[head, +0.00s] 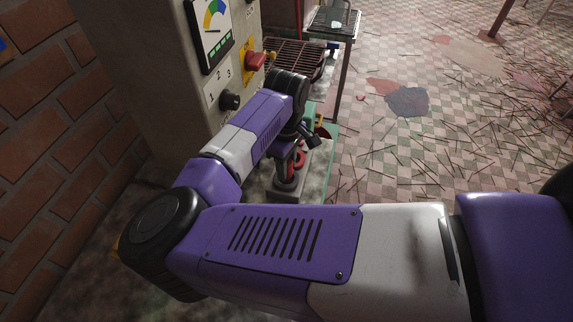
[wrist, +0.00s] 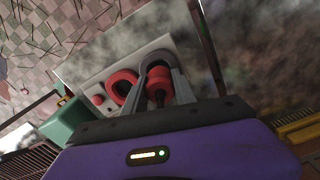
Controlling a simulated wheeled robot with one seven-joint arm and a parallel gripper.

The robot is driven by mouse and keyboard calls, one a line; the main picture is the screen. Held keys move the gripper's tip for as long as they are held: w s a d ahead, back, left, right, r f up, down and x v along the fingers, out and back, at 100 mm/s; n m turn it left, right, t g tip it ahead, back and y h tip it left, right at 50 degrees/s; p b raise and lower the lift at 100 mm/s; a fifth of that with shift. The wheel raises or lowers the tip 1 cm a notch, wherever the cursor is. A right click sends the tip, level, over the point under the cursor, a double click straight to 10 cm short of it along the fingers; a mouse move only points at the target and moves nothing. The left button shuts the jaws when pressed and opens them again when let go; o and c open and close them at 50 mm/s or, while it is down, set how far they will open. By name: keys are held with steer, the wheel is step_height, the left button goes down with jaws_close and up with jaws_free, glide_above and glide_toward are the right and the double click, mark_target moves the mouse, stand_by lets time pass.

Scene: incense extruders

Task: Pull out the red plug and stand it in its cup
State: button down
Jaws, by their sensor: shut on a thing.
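In the wrist view my gripper (wrist: 160,88) has its two grey fingers on either side of a red plug (wrist: 158,76) with a dark handle end, and is shut on it. Just beyond the plug is a dark round cup (wrist: 155,55) on a pale plate; I cannot tell whether the plug is inside it or above it. A red ring (wrist: 122,84) with a dark opening lies beside it, left of the fingers. In the head view my arm hides most of my gripper; a dark round cup (head: 287,184) shows below it, with red parts (head: 299,160) beside it.
A tall panel cabinet with a gauge (head: 212,28), a black knob (head: 230,100) and a red knob (head: 255,61) stands close on the left. A dark slatted rack (head: 296,58) stands behind. A teal block (wrist: 68,118) is left in the wrist view. Sticks litter the floor.

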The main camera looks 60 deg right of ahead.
steer(key=shift+f+b, duration=1.3)
steer(key=shift+b, duration=0.2)
steer(key=c, duration=0.9)
jaws_free()
steer(key=shift+r, duration=0.15)
step_height(320, 180, up, 8)
steer(key=shift+f+b, duration=0.2)
steer(key=shift+b, duration=0.45)
